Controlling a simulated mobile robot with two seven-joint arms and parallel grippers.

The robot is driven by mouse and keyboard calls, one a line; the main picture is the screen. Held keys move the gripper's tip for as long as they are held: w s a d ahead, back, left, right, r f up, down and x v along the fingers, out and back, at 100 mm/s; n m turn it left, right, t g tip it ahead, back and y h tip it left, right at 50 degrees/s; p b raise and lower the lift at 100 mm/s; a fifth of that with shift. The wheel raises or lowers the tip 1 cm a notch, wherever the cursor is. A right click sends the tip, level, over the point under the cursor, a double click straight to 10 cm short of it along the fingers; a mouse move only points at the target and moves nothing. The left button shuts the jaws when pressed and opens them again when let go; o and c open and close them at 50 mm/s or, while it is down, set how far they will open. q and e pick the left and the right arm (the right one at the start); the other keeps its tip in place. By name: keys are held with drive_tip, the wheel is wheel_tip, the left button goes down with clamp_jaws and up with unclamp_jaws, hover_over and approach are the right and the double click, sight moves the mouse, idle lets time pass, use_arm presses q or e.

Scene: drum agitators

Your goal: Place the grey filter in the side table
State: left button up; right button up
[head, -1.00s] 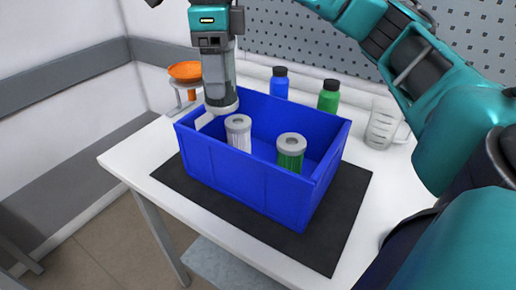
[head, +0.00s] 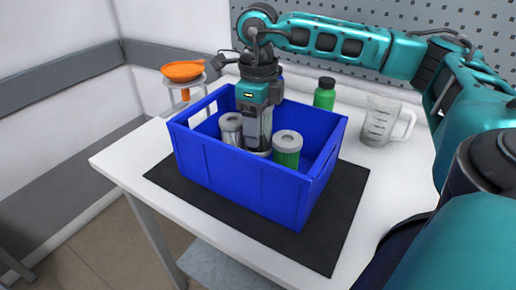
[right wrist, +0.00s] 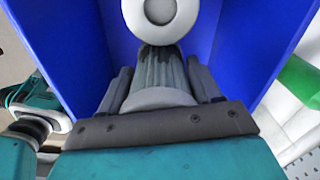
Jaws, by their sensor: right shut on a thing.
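My right gripper (head: 262,95) points down into the blue crate (head: 245,182) in the head view. It is shut on the grey filter (head: 258,132), which hangs upright between the white filter (head: 231,129) and the green filter (head: 287,149). The crate wall hides its lower end, so I cannot tell whether it touches the floor. In the right wrist view the grey filter (right wrist: 165,72) shows dark pleats and a pale cap between the fingers. A pale ring-shaped end shows just beyond it. My left gripper is not in view. I cannot make out which surface is the side table.
The crate stands on a black mat (head: 335,225) on a white table (head: 125,160). Behind are an orange funnel (head: 183,71) on a stand and a green bottle (head: 324,93). A clear measuring jug (head: 386,120) stands at the right. A perforated panel (head: 330,28) closes the back.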

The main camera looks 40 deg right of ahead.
sight(258, 150)
drive_tip(key=shift+f, duration=3)
drive_tip(key=shift+f, duration=0.1)
drive_tip(key=shift+f+b, duration=0.2)
drive_tip(key=shift+b, duration=0.15)
drive_tip(key=o, duration=1.1)
drive_tip(key=shift+r, duration=0.15)
wheel_tip(258, 150, up, 12)
drive_tip(key=shift+r+p, duration=0.15)
drive_tip(key=shift+p, duration=0.25)
